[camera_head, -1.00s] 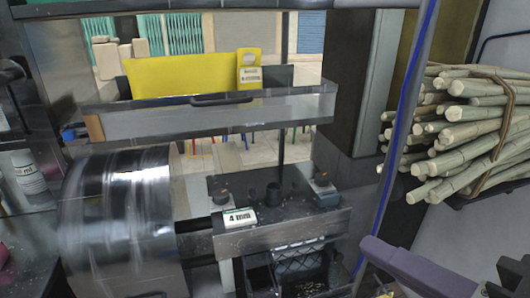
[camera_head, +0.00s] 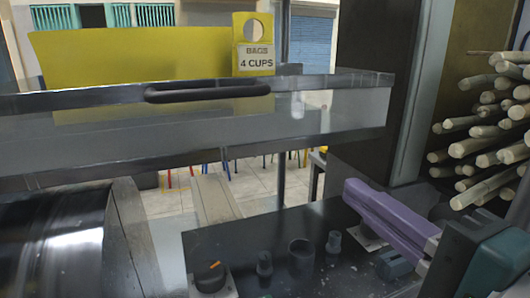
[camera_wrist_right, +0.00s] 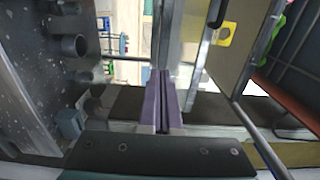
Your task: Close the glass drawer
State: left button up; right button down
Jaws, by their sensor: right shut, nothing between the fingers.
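The glass drawer (camera_head: 225,130) is a long see-through box with a metal rim and a black handle (camera_head: 207,90). It spans the left and middle of the head view, above the dark counter. How far it stands open is hard to tell. My right gripper (camera_head: 358,192) has purple fingers, which are shut and empty. In the head view its tips appear below and near the drawer's right end, apart from the handle. The fingers also point forward in the right wrist view (camera_wrist_right: 160,75). My left gripper is not in view.
A shiny metal drum (camera_head: 50,240) stands at lower left. The dark counter (camera_head: 330,225) holds several short cups and a knob. A yellow panel (camera_head: 140,55) with a "4 CUPS" tag (camera_head: 254,58) rises behind the drawer. Sugarcane stalks (camera_head: 490,140) are stacked at right.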

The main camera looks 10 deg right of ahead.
aim_at(297, 149)
jog(key=w, duration=0.3)
jog(key=w+a, duration=0.1)
jog(key=w, duration=0.3)
jog(key=w+a, duration=0.1)
jog(key=w, duration=0.2)
jog(key=shift+w+a, duration=0.1)
jog(key=shift+w, duration=0.3)
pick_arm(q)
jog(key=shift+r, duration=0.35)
